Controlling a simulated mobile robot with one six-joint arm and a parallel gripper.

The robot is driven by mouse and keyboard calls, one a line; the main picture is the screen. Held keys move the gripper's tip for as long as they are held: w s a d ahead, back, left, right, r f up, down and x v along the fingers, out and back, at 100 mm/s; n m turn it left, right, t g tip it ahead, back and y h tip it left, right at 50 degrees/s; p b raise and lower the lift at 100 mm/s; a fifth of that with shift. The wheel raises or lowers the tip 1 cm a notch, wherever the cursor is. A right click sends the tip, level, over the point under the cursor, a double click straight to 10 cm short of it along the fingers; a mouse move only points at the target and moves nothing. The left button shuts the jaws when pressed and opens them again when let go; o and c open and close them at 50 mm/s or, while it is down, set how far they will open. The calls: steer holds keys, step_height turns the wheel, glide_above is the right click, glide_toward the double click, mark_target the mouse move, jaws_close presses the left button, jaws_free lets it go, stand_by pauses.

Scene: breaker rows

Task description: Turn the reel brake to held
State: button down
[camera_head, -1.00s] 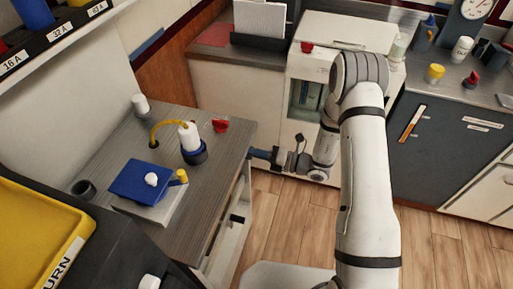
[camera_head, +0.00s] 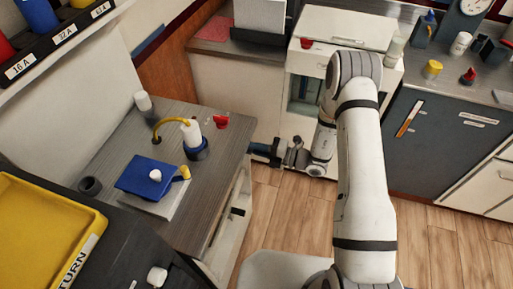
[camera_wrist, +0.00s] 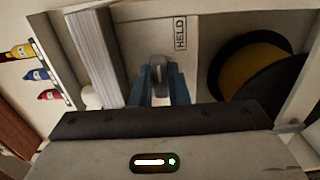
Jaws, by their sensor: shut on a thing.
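The reel brake (camera_wrist: 158,72) is a small grey lever in the wrist view. It stands between the two blue fingers of my gripper (camera_wrist: 159,88), which is shut on it. A "HELD" label (camera_wrist: 181,32) is on the pale panel just above and to the right of the lever. A black reel (camera_wrist: 262,75) with yellow cable is to the right of the fingers. In the head view my gripper (camera_head: 257,149) is at the front side of the grey-topped cabinet; the brake is hidden there. I cannot tell the lever's exact angle.
A white bottle-like part (camera_head: 191,132) with a yellow hose, a red knob (camera_head: 221,121) and a blue box (camera_head: 152,178) stand on the counter (camera_head: 220,175) above my gripper. Wood floor (camera_head: 290,220) is clear in front of the cabinet.

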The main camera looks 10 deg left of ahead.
steer(key=shift+r, duration=0.1)
steer(key=c, duration=1.4)
jaws_free()
steer(key=s+d+b, duration=0.1)
steer(key=d, duration=0.6)
steer(key=shift+d, duration=0.35)
